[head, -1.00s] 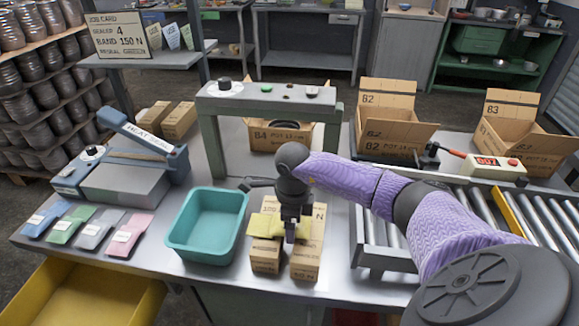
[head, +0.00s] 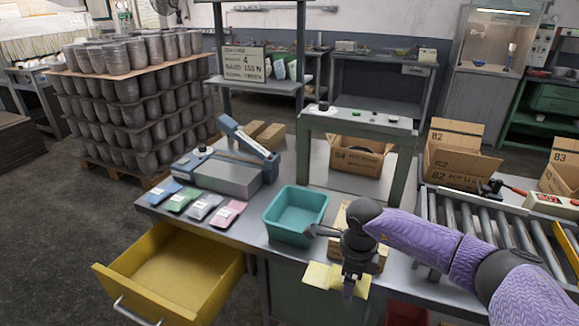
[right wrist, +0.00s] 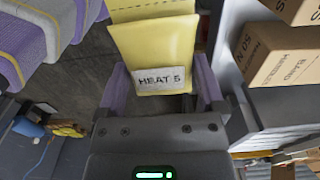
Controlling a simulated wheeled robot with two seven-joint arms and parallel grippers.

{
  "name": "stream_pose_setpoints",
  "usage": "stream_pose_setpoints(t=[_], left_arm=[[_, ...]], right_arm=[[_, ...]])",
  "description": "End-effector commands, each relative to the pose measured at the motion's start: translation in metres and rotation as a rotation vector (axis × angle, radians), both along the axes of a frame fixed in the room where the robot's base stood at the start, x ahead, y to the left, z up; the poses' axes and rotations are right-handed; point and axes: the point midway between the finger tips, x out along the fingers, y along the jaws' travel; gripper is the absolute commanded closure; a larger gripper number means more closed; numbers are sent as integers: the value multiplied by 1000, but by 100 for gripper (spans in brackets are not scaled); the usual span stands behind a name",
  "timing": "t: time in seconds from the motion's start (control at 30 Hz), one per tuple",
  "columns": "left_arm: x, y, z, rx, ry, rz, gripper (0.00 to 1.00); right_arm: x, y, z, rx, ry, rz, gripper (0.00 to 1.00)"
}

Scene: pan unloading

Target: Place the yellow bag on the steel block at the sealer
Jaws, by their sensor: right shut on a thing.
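The yellow bag (head: 322,277) is in my right gripper (head: 348,284), held at the bench's front edge, in front of the small cartons. In the right wrist view the yellow bag (right wrist: 155,50) sits between the two fingers and its white label reads HEAT 5. The steel block (head: 222,179) is a bare grey slab in front of the blue heat sealer (head: 250,146), at the left of the bench, with its top clear. The sealer's arm is raised. My left gripper is not in view.
A teal bin (head: 296,216) stands between the steel block and my right gripper. Blue, green, grey and pink bags (head: 228,214) lie in front of the block. A yellow drawer (head: 170,270) is open below. A grey-green frame (head: 358,118) stands behind the bin.

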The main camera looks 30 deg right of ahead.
Motion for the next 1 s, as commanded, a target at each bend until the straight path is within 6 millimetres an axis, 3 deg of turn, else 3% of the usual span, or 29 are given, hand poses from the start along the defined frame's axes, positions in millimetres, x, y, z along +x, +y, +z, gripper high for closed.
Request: stream_pose_setpoints(t=[0.13, 0.27, 0.47, 0.7, 0.83, 1.0], left_arm=[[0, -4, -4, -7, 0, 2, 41], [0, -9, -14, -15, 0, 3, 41], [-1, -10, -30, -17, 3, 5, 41], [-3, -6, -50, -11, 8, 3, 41], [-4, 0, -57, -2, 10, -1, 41], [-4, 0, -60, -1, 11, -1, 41]], right_arm=[[6, 14, 2, 2, -4, 113, 87], [16, 48, 10, 1, -6, 418, 87], [23, 109, 30, -3, -6, 1057, 87], [9, 168, 56, -8, 1, 1903, 87], [-2, 184, 65, -7, 3, 2246, 87], [-10, 193, 72, -4, 4, 2476, 87]])
